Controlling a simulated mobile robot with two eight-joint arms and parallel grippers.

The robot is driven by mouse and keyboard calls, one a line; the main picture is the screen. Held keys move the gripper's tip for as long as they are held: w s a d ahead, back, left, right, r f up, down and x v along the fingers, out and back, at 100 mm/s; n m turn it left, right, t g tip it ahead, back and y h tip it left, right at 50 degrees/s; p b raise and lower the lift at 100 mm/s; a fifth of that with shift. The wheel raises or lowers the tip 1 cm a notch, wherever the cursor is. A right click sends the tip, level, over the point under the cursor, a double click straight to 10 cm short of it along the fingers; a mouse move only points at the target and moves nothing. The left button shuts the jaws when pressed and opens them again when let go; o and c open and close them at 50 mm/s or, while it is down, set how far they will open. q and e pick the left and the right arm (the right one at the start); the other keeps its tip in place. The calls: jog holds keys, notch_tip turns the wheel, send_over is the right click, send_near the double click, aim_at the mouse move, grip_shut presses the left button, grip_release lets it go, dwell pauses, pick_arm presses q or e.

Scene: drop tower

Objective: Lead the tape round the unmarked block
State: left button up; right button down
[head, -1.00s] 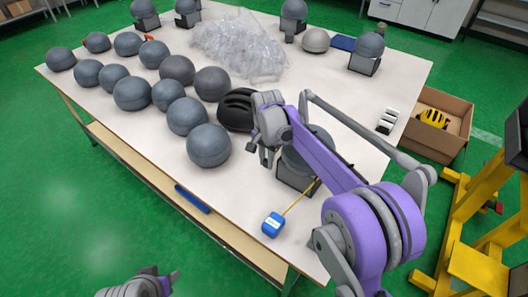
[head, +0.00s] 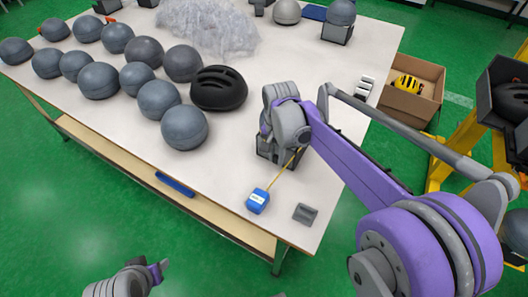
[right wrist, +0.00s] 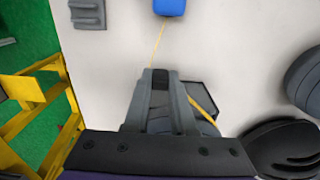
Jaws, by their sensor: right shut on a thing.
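The blue tape case (head: 258,201) lies on the table's near part, with yellow tape (head: 285,176) running from it up to my right gripper (head: 290,148). A grey head-shaped block in a dark square holder (head: 264,148) stands there, mostly hidden behind that gripper. In the right wrist view the fingers (right wrist: 160,85) are shut on the tape. Tape runs from the case to them, and another stretch of tape (right wrist: 203,100) shows on their right, along the block. Its path behind the block is hidden. My left gripper (head: 158,270) is low at the bottom, off the table; its jaws are unclear.
A black helmet (head: 218,88) and several grey round blocks (head: 158,99) stand left of the gripper. A small grey piece (head: 305,213) lies right of the case. A carton with a yellow helmet (head: 407,84) and a yellow frame (head: 452,150) stand at the right.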

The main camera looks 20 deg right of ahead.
jog(key=s+d, duration=0.3)
jog(key=d, duration=0.9)
jog(key=w+d+p, duration=0.2)
jog(key=w+d, duration=0.8)
jog(key=shift+w+d, duration=0.2)
jog(key=shift+d, duration=0.2)
jog(key=shift+r, duration=0.15)
dwell(1.1)
